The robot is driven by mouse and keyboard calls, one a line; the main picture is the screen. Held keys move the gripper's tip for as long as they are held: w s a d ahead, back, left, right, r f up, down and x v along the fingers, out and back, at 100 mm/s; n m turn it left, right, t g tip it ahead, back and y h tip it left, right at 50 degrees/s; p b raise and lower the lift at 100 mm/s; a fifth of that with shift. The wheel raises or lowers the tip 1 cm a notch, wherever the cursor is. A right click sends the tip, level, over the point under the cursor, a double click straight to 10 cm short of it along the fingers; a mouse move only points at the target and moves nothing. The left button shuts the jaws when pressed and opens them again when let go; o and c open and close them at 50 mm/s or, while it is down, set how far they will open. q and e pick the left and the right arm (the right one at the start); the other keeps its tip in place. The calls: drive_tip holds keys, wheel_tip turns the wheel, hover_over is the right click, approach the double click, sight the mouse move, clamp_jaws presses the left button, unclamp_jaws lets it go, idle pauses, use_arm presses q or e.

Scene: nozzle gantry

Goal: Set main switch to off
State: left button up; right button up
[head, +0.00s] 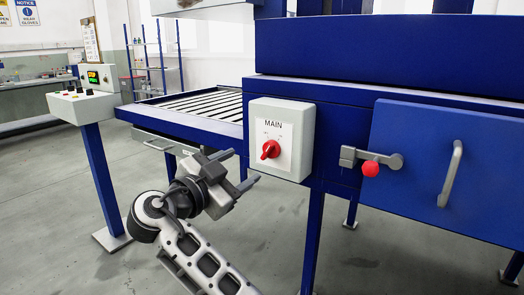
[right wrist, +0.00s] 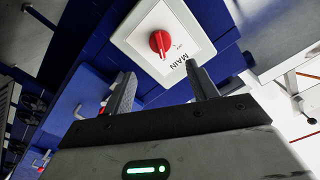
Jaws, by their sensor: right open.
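The main switch is a red rotary knob (head: 270,149) on a light grey box (head: 309,138) marked MAIN, fixed to the blue machine frame. Small position labels beside the knob are too small to read, so its setting cannot be told. My right gripper (head: 243,167) is open and empty, to the left of and slightly below the knob, apart from it. In the right wrist view the knob (right wrist: 160,42) shows beyond the two open fingers (right wrist: 163,84), with clear space between. My left gripper is not in view.
To the right are a grey latch with a red knob (head: 370,169) and a blue door with a grey handle (head: 450,174). A roller conveyor (head: 205,105) lies behind my right gripper. A control pedestal (head: 85,105) stands at left. Grey floor is open below.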

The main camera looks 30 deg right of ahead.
sight(266, 152)
drive_tip(key=p+x, duration=0.1)
drive_tip(key=x, duration=0.8)
drive_tip(key=shift+w+d, duration=0.25)
drive_tip(key=shift+d, duration=0.05)
drive_tip(key=c, duration=1)
